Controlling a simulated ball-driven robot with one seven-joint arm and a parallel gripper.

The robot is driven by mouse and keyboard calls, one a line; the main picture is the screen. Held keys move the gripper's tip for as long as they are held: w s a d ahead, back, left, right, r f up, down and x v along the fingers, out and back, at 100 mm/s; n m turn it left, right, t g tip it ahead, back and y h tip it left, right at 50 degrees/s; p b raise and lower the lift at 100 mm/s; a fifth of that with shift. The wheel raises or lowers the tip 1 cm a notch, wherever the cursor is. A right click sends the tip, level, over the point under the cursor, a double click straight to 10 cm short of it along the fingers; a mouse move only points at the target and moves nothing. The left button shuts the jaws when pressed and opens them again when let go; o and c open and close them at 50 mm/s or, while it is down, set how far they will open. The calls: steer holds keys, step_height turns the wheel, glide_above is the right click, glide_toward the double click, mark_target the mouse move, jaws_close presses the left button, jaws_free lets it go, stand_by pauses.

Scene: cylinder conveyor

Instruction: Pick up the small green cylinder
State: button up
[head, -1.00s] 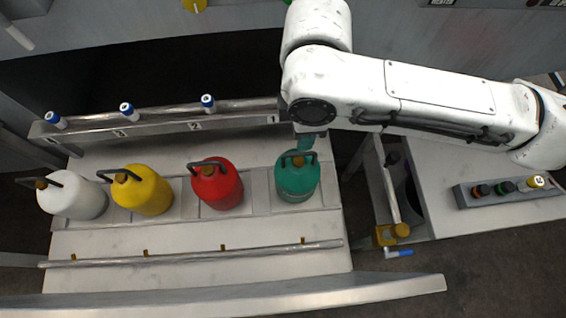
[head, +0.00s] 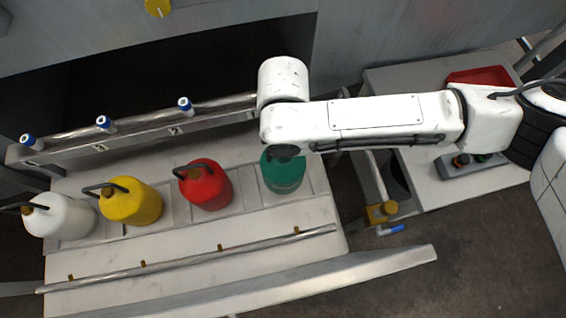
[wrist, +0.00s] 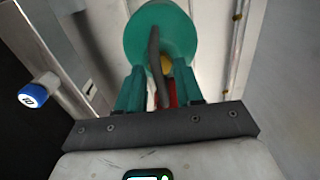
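The green cylinder (head: 284,174) is a canister with a dark handle. It stands upright at the right end of the row on the conveyor, its top partly covered by my arm in the head view. In the wrist view the green cylinder (wrist: 150,22) is straight ahead, its dark handle and brass cap in front of my gripper (wrist: 158,76). The two teal fingers are apart, one on each side of the handle, with a gap visible. I cannot tell whether they touch it. My gripper is hidden under the arm in the head view.
Red (head: 206,187), yellow (head: 132,203) and white (head: 62,218) canisters stand left of the green one. A rail with blue-capped knobs (head: 185,104) runs behind, and a thin rail (head: 190,258) in front. A side table with a red tray (head: 480,76) stands at right.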

jaws_close()
steer(key=shift+w+r, duration=0.1)
steer(key=shift+r, duration=0.05)
stand_by(1.3)
